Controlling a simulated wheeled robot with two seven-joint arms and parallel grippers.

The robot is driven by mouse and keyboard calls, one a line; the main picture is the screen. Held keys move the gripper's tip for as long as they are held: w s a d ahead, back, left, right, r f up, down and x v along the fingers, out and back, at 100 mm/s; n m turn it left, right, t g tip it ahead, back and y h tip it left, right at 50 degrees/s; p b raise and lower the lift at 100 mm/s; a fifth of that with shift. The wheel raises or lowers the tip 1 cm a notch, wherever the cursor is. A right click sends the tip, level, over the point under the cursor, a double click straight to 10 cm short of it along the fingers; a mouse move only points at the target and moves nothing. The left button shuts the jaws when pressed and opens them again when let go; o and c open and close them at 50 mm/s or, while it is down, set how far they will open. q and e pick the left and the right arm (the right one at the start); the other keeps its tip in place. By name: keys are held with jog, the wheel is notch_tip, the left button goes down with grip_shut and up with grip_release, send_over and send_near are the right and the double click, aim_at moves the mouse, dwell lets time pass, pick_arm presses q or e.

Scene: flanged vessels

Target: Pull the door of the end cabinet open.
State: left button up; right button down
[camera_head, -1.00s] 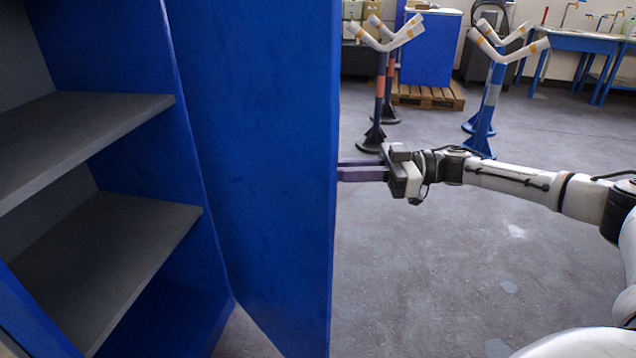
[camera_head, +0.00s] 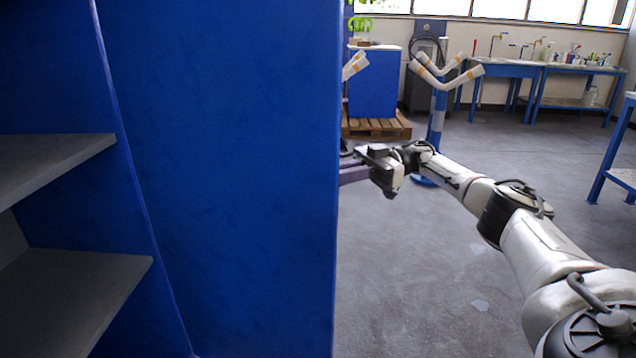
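The blue end cabinet stands at the left of the head view, with its grey shelves (camera_head: 60,300) in plain sight. Its blue door (camera_head: 230,180) stands wide open and fills the middle left, its free edge upright near the centre. My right gripper (camera_head: 352,170) comes in from the right and lies at the door's free edge. Its fingertips pass behind the door, so their gap and any handle between them are hidden. My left gripper is out of view.
Behind the door stand a blue pipe stand (camera_head: 437,125) with a white V-shaped top and a wooden pallet (camera_head: 378,124) under a blue box. Blue workbenches (camera_head: 540,68) line the back wall, another stands at the right edge. Grey floor lies clear between.

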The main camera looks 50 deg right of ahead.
aim_at(324, 125)
jog(key=shift+w+r, duration=0.25)
jog(key=c, duration=1.8)
grip_release()
jog(key=shift+w+a+f, duration=0.1)
jog(key=shift+w+a, duration=0.05)
jog(key=shift+a, duration=0.1)
jog(key=shift+o, duration=0.2)
jog(key=shift+s+d, duration=0.2)
notch_tip(324, 125, up, 10)
jog(key=shift+p, duration=0.9)
